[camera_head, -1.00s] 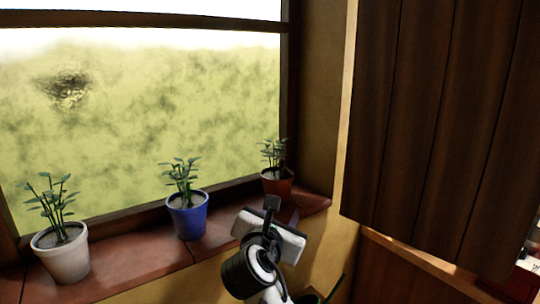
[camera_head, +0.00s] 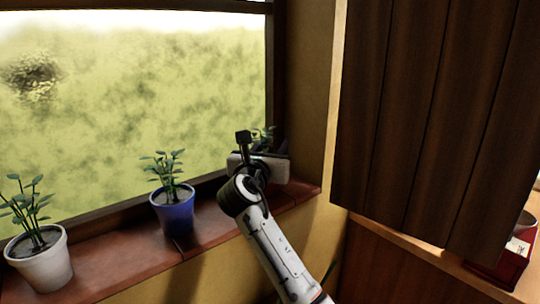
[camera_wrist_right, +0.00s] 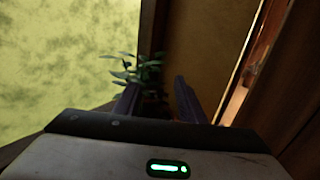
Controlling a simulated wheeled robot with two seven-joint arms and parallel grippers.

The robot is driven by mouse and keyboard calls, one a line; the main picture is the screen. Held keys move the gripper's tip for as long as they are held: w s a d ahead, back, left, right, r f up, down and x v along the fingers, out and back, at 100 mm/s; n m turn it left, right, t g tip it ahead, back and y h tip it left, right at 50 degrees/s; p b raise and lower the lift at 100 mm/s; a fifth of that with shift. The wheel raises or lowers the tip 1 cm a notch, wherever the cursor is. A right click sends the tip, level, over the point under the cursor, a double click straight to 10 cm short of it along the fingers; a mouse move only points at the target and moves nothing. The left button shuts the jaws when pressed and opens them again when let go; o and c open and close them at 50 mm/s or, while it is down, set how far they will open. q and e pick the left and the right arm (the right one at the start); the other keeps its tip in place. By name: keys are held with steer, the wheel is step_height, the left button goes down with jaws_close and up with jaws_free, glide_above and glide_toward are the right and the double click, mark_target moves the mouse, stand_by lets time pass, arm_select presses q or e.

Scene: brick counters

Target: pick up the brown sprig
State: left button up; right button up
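The brown sprig is a leafy green plant (camera_head: 264,134) at the right end of the windowsill; in the head view my right gripper hides its brown pot. In the right wrist view its leaves (camera_wrist_right: 146,72) show ahead, around the left finger's tip and between the two fingers; the pot there is dark and hard to make out. My right gripper (camera_head: 258,162) is over the sill in front of the plant. In the wrist view the right gripper's fingers (camera_wrist_right: 157,84) stand apart, with nothing clearly gripped. My left gripper is not in view.
A blue pot with a plant (camera_head: 174,212) and a white pot with a plant (camera_head: 40,262) stand left along the red-brown sill (camera_head: 115,262). The window is behind. A dark wooden panel (camera_head: 425,120) hangs at right, above a counter with a red object (camera_head: 508,266).

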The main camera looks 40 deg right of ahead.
steer(key=shift+w+d, duration=0.35)
steer(key=shift+d, duration=0.05)
jaws_close()
